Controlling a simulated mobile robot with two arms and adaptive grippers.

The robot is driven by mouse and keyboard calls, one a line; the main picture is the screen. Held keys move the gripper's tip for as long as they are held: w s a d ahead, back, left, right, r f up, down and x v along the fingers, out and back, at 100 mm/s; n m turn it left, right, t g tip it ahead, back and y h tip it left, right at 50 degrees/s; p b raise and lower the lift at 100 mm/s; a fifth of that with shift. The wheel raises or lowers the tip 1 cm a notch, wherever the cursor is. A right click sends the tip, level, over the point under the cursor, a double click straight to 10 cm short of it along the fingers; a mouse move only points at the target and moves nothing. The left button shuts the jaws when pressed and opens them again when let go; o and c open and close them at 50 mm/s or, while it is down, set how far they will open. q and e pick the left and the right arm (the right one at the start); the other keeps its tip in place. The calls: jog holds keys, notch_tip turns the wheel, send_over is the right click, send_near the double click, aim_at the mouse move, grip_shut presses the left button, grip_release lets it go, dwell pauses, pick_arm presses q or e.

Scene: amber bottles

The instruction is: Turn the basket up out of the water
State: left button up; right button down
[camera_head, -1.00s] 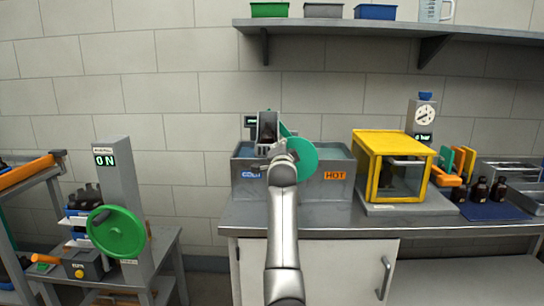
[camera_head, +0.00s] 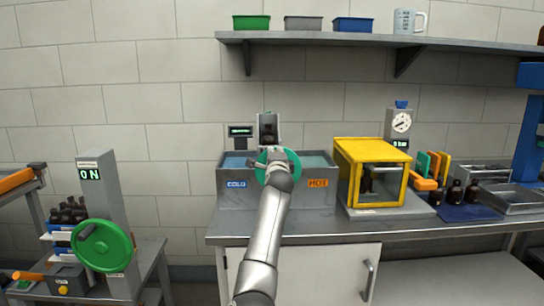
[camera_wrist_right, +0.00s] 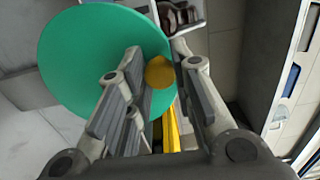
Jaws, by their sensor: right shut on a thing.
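A grey basket (camera_head: 268,118) with a dark bottle in it stands raised at the back of the grey water tank (camera_head: 278,198), above the rim. The tank is labelled COLD at left and HOT at right, with bluish water in it. A green wheel (camera_head: 262,170) is at the front of the tank, partly hidden by my right arm. My right gripper (camera_head: 277,158) is at this wheel. In the right wrist view the wheel (camera_wrist_right: 90,55) shows behind the fingers, which are shut on its yellow knob (camera_wrist_right: 160,72). My left gripper is out of view.
A yellow-framed box (camera_head: 375,172) stands right of the tank, with brown bottles (camera_head: 455,192) on a blue mat beyond it. A shelf (camera_head: 400,41) runs above. Another green wheel (camera_head: 103,246) stands on a stand at left. The wall space between is clear.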

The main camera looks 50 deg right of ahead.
jog(key=shift+s+d+r+m+p, duration=0.2)
jog(key=shift+s+d+m+p, duration=0.2)
jog(key=shift+m, duration=0.4)
jog(key=shift+s, duration=0.1)
jog(key=c, duration=1.2)
grip_release()
jog(key=shift+f, duration=0.1)
jog(key=shift+c, duration=0.2)
jog(key=v, duration=1.2)
